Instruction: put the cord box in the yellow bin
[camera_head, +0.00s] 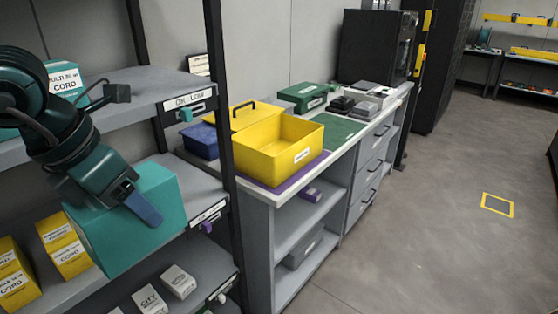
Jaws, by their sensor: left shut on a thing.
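My left gripper (136,198) is shut on a teal box, the cord box (140,232), in front of the shelf rack at the left. The box is tilted, and no label shows on its visible faces. One finger lies along its top and side; the other is hidden. The yellow bin (280,163) stands open on the counter to the right of the box, with a white label on its front. A yellow lid with a dark handle (243,115) is at its back left. The box is apart from the bin. My right gripper is not in view.
A dark rack post (222,110) stands between the held box and the bin. Another teal cord box (66,82) is on the upper shelf; yellow cord boxes (62,245) and white boxes (178,282) are lower. A blue bin (200,141) adjoins the yellow one.

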